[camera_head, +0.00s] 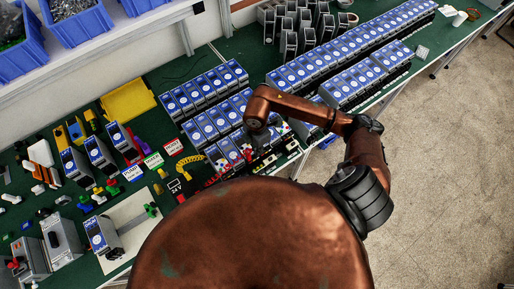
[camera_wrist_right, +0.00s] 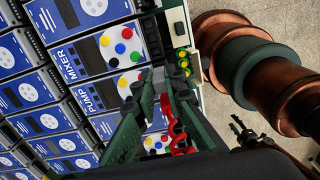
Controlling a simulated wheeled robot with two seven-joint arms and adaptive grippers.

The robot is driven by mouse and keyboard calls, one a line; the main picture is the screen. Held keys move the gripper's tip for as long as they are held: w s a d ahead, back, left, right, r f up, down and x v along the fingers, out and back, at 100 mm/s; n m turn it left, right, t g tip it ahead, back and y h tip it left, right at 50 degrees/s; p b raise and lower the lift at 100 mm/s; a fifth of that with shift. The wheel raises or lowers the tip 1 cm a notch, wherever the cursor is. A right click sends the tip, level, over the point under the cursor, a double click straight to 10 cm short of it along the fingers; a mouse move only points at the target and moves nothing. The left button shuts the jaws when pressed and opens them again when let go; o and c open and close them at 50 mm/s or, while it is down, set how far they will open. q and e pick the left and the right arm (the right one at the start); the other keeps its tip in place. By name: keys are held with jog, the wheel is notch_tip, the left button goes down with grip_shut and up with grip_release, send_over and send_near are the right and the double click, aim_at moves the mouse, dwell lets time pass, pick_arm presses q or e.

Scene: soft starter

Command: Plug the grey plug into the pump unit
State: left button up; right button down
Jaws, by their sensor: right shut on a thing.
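My right gripper (camera_head: 257,137) is over the front row of blue-faced units near the table's right part. In the right wrist view its dark green fingers (camera_wrist_right: 160,92) are shut on a small greyish piece (camera_wrist_right: 159,77), apparently the grey plug, mostly hidden between them. A red coiled cable (camera_wrist_right: 176,130) hangs by the fingers. The pump unit (camera_wrist_right: 97,97), with PUMP on its blue face, lies beside and partly behind the fingers. Whether the plug touches a socket cannot be told. My left gripper is not in view.
A mixer unit (camera_wrist_right: 79,62) with coloured buttons stands beside the pump unit. More blue-faced units (camera_head: 320,62) fill the table behind. Loose parts, a yellow tray (camera_head: 127,101) and a white board (camera_head: 128,217) lie to the left. Blue bins (camera_head: 78,22) sit on a shelf.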

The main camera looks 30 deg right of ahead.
jog(key=shift+f, duration=0.4)
jog(key=c, duration=1.9)
grip_release()
notch_tip(320, 180, up, 12)
